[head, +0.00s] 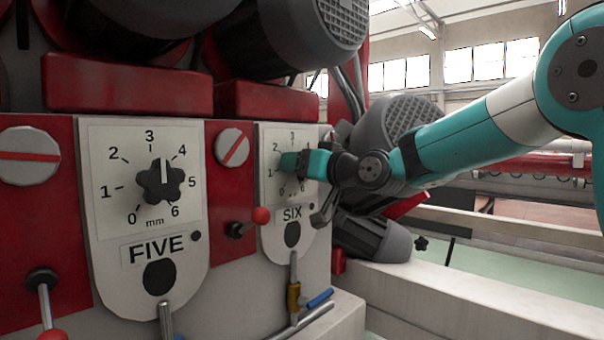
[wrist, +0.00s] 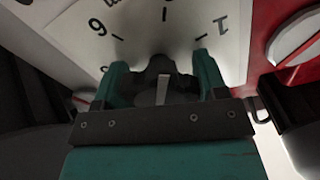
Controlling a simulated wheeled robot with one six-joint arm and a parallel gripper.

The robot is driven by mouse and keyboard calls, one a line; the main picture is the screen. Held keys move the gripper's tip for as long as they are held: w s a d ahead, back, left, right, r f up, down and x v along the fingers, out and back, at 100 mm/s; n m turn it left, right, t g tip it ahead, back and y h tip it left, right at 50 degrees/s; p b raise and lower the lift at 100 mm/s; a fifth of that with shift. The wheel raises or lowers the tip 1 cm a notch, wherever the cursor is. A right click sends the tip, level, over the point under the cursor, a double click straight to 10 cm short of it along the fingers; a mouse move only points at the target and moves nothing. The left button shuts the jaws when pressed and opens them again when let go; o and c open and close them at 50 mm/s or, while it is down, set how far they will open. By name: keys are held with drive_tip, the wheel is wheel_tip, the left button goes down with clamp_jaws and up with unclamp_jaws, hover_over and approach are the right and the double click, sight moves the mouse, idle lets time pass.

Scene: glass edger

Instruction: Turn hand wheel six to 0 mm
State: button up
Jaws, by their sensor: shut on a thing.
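Hand wheel six is a dark lobed knob on the white dial plate marked SIX (head: 291,228). A pale pointer line (wrist: 162,92) shows on the wheel, running roughly up and down the picture. Part of the scale, with a 6 seen tilted, shows beyond the fingers. The exact reading is not clear.
Hand wheel five (head: 160,182) is on the plate to the left, its white mark near upright, between 3 and 4. A red-knobbed lever (head: 261,215) stands between the plates. A valve with a blue handle (head: 320,298) is below plate six. Motors (head: 395,122) crowd behind.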

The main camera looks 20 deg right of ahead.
drive_tip(key=shift+f, duration=0.1)
idle(0.3)
drive_tip(key=o, duration=0.9)
drive_tip(key=shift+o, duration=0.2)
drive_tip(key=b+v, duration=0.2)
drive_tip(key=v, duration=1.5)
drive_tip(key=shift+s, duration=0.15)
drive_tip(key=shift+d, duration=0.15)
